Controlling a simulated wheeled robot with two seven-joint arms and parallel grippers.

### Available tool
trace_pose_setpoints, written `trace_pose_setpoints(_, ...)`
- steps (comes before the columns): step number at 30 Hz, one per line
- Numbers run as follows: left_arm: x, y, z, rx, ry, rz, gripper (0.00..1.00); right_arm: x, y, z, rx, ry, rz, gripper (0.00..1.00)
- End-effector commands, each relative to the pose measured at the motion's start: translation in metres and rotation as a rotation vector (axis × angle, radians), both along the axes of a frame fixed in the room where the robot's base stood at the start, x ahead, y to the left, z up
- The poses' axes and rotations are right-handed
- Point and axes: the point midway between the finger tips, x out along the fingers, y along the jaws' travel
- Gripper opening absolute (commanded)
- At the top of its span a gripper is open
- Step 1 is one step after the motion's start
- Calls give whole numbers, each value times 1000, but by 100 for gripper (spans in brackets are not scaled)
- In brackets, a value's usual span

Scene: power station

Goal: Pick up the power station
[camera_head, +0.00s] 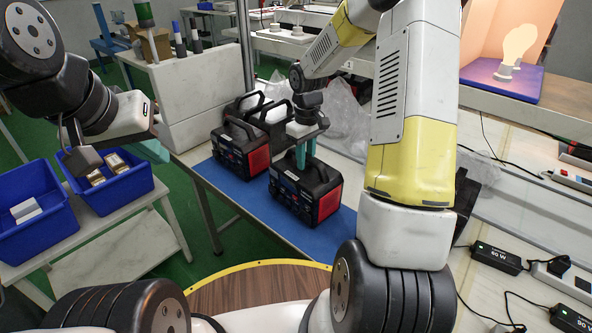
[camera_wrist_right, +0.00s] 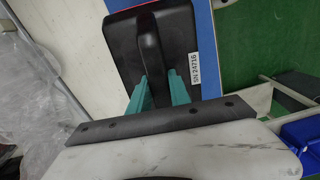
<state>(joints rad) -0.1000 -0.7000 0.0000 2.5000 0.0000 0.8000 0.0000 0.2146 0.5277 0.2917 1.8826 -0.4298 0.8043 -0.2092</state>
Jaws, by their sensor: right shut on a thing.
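Black power stations with red side panels stand on a blue mat (camera_head: 232,188). The nearest one (camera_head: 306,195) is under my right gripper (camera_head: 304,154), whose teal fingers are at its top handle. In the right wrist view the gripper (camera_wrist_right: 163,92) has one finger on each side of the handle of this power station (camera_wrist_right: 122,42), shut on it. A label with a serial number is on its casing. I cannot tell whether its base touches the mat. Another power station (camera_head: 232,152) stands to its left. My left gripper (camera_head: 150,150) is off to the left, its fingers partly hidden.
More power stations (camera_head: 254,108) stand just behind. Clear plastic wrap (camera_head: 342,112) lies beyond the mat. Blue bins (camera_head: 36,222) sit on a low table at left. A beige box (camera_head: 198,100) and a metal post border the mat's far left. Power adapters (camera_head: 497,257) lie at right.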

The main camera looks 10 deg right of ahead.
Motion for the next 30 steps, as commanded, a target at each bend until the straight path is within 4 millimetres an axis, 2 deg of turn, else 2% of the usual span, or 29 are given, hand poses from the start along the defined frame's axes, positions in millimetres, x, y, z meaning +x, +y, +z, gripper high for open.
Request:
trace_pose_setpoints(19, 0, 0, 0, 0, 0, 0, 0, 3, 0, 8, 0, -9, 0, 0)
trace_pose_setpoints(23, 0, 0, 0, 0, 0, 0, 0, 3, 0, 22, 0, -11, 0, 0)
trace_pose_setpoints(30, 0, 0, 0, 0, 0, 0, 0, 3, 0, 62, -1, -12, 1, 0)
